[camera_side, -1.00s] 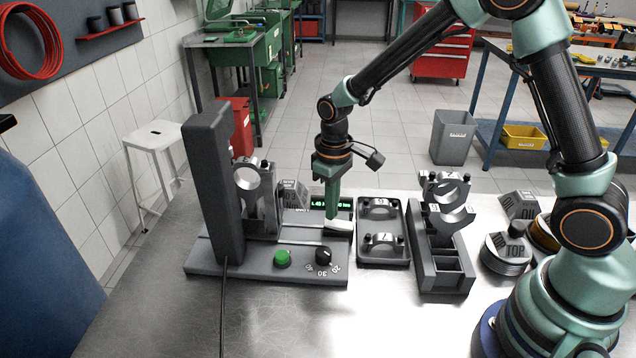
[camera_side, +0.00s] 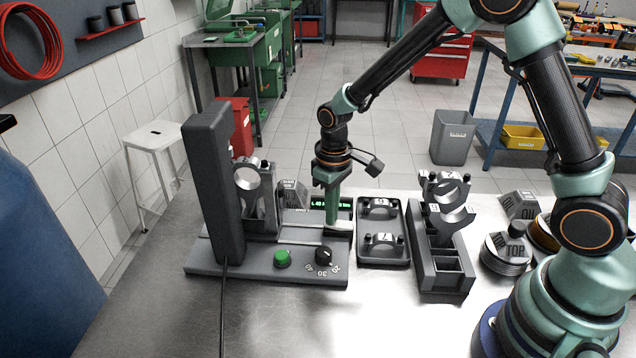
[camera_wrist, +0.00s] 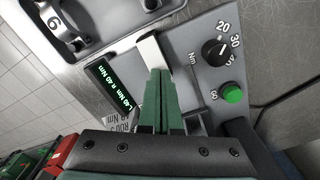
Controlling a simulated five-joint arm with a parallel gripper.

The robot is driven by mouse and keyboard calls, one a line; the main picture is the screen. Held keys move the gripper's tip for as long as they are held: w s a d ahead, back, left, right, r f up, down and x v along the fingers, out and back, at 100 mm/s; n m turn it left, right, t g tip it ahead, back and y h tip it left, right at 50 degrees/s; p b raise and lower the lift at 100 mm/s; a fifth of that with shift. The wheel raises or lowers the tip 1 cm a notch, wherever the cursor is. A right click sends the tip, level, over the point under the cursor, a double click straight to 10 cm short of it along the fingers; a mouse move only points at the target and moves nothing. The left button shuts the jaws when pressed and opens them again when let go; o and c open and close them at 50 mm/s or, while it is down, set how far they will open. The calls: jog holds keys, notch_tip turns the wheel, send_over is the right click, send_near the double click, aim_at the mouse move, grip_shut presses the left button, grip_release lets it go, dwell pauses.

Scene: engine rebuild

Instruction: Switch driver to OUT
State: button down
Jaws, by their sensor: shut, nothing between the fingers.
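The driver station is a dark grey base (camera_side: 215,262) with a tall column (camera_side: 212,185) at its left. A pale switch-like block (camera_side: 339,227) sits at the base's right edge; it also shows in the wrist view (camera_wrist: 152,50). No OUT mark is readable. My gripper (camera_side: 333,222) points down at this block, its fingers closed together and empty. In the wrist view, my fingertips (camera_wrist: 160,74) are right at the block; I cannot tell whether they touch it. A black knob (camera_side: 323,256) and a green button (camera_side: 282,259) are on the front of the base.
A lit green display (camera_wrist: 112,84) stands beside my fingers. A bearing-cap tray (camera_side: 383,262) lies just right of the station. A grey rack (camera_side: 443,284) and pistons (camera_side: 507,254) lie further right. The bench front (camera_side: 300,325) is clear.

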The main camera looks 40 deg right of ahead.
jog(key=shift+f, duration=0.2)
jog(key=shift+r, duration=3.55)
jog(key=s+d+r+m+t, duration=0.1)
jog(key=s+d+r+t, duration=0.1)
jog(key=s+r, duration=0.4)
jog(key=s+d+r+m+t, duration=0.2)
jog(key=s+d+r+t, duration=0.1)
jog(key=s+r, duration=0.3)
jog(key=shift+s+d+r+t, duration=0.3)
jog(key=shift+s+r, duration=0.1)
jog(key=shift+r, duration=0.2)
